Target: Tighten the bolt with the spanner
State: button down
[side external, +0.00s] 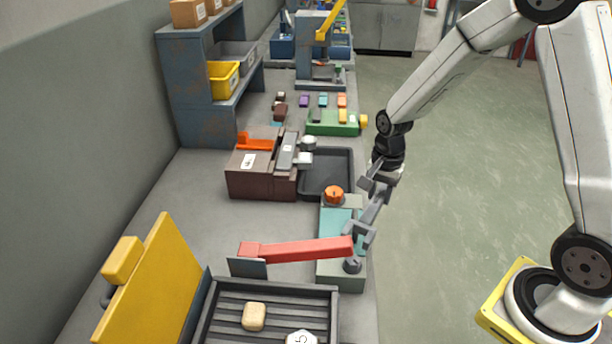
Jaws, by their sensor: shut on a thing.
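My gripper (378,184) is at the right edge of the bench, shut on a grey spanner (373,212). The spanner hangs tilted, its forked end toward the lower left. That forked end is close to the dark bolt (352,265) on the near end of the grey-green and teal fixture (340,284). Whether the fork touches the bolt or is above it, I cannot tell. A red bar (300,250) reaches leftward from beside the spanner's fork.
An orange knob (333,193) stands at the fixture's far end. A dark tray (343,166) and a brown machine (255,184) lie beyond. A slatted grill (230,312) with a raised yellow lid (160,290) is in front. Open floor lies to the right.

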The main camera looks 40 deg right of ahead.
jog(key=shift+f, duration=3.85)
jog(key=s+m, duration=0.9)
jog(key=s, duration=0.1)
jog(key=shift+s+a, duration=0.2)
jog(key=shift+a, duration=0.1)
jog(key=shift+r, duration=2.95)
